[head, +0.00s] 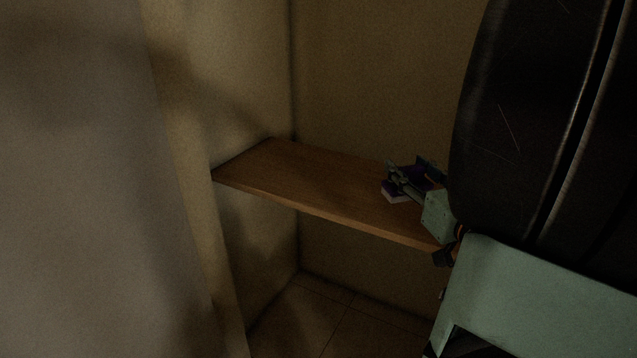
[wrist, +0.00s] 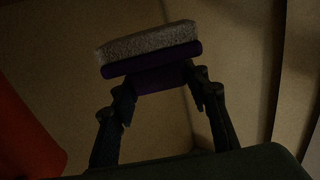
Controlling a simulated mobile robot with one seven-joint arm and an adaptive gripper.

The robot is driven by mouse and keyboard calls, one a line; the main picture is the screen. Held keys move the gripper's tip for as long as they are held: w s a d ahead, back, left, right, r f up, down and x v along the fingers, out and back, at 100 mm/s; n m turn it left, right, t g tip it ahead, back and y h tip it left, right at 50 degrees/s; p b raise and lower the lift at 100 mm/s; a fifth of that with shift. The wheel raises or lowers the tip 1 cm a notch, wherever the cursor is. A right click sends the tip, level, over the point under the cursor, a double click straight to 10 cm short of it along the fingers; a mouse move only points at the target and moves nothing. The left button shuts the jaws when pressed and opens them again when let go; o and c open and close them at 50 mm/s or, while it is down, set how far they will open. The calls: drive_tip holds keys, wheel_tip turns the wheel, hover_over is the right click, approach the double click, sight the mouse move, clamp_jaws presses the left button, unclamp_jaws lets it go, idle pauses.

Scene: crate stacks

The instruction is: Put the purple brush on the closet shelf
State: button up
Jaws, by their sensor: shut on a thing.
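The purple brush (wrist: 152,66) has a purple body and pale grey bristles. In the wrist view it sits between the two fingers of my gripper (wrist: 158,85), which is shut on it. In the head view the brush (head: 389,189) shows at my gripper (head: 410,180), over the right part of the wooden closet shelf (head: 300,185). I cannot tell whether the brush touches the shelf or hangs just above it. My gripper hides part of the brush in the head view.
The shelf's left and middle are bare. Beige walls (head: 370,75) close it in at the back and left. A pale upright surface (head: 80,200) fills the left foreground. A red thing (wrist: 25,130) shows at the left of the wrist view. Tiled floor (head: 320,315) lies below.

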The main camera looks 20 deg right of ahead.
drive_tip(key=shift+s+d+f, duration=0.2)
drive_tip(key=shift+s+f, duration=0.1)
drive_tip(key=p, duration=0.2)
drive_tip(key=shift+w+d+p, duration=0.35)
drive_tip(key=shift+d, duration=0.05)
drive_tip(key=shift+w+d+f+p, duration=0.2)
drive_tip(key=shift+w+p, duration=0.25)
drive_tip(key=shift+p, duration=0.55)
drive_tip(key=w+d+f+b, duration=0.1)
drive_tip(key=w+d+f, duration=0.1)
drive_tip(key=w+f, duration=0.1)
drive_tip(key=w+d+f+b, duration=0.1)
drive_tip(key=w+d+f, duration=0.1)
drive_tip(key=w+f, duration=0.1)
drive_tip(key=w+d+f, duration=0.2)
drive_tip(key=w+f, duration=0.1)
drive_tip(key=shift+w+d+b, duration=0.1)
drive_tip(key=shift+d+b, duration=0.2)
drive_tip(key=shift+b, duration=0.1)
drive_tip(key=shift+w+d+f, duration=0.15)
drive_tip(key=shift+w+f, duration=0.1)
drive_tip(key=shift+f, duration=0.15)
drive_tip(key=shift+f+b, duration=0.4)
drive_tip(key=shift+f, duration=0.95)
drive_tip(key=shift+f, duration=0.1)
